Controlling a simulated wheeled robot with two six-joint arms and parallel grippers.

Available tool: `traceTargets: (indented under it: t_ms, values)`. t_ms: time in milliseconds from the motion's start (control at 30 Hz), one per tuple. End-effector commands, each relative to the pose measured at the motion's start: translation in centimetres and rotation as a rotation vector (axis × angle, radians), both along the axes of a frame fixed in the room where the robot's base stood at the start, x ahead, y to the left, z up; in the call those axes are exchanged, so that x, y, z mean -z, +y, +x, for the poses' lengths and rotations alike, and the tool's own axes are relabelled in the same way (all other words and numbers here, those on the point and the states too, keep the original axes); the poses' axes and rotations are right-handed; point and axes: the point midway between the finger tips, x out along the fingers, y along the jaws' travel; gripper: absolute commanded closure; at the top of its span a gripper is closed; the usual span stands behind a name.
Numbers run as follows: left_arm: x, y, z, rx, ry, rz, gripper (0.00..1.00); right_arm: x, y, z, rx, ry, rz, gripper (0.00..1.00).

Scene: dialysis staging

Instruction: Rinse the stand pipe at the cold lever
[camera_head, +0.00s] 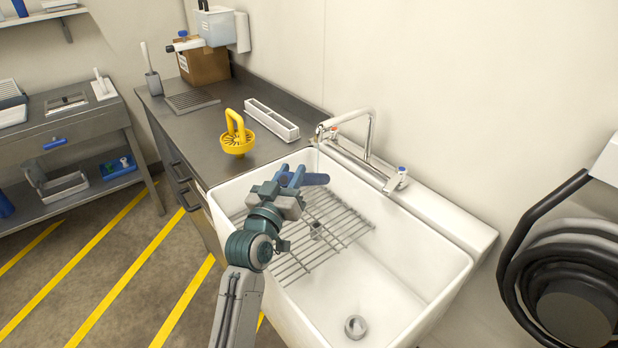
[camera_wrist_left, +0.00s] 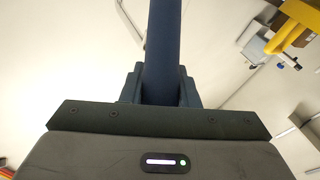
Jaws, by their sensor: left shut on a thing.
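My left gripper (camera_head: 290,186) is over the left part of the white sink (camera_head: 385,300). It is shut on a dark blue stand pipe (camera_head: 316,179), which sticks out to the right past the jaws. In the left wrist view the pipe (camera_wrist_left: 163,45) runs straight up from between the jaws (camera_wrist_left: 162,88). The cold lever (camera_head: 399,177), with a blue mark, stands at the right end of the tap's base. My right gripper is out of view.
A wire rack (camera_head: 335,225) lies in the sink under the gripper. A drain (camera_head: 355,326) shows at the near right. A coiled black hose (camera_head: 560,280) hangs at right.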

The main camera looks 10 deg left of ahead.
Motion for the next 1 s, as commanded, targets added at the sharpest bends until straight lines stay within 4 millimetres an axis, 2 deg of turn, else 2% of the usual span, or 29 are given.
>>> traceTargets:
  t_ms: [267,1000]
  values:
    - [-0.1,0.0,-0.3,0.0,-0.001,0.001,1.0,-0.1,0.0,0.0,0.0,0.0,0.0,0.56]
    - [-0.1,2.5,-5.5,0.0,0.0,0.002,1.0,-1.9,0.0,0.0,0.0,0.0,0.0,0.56]
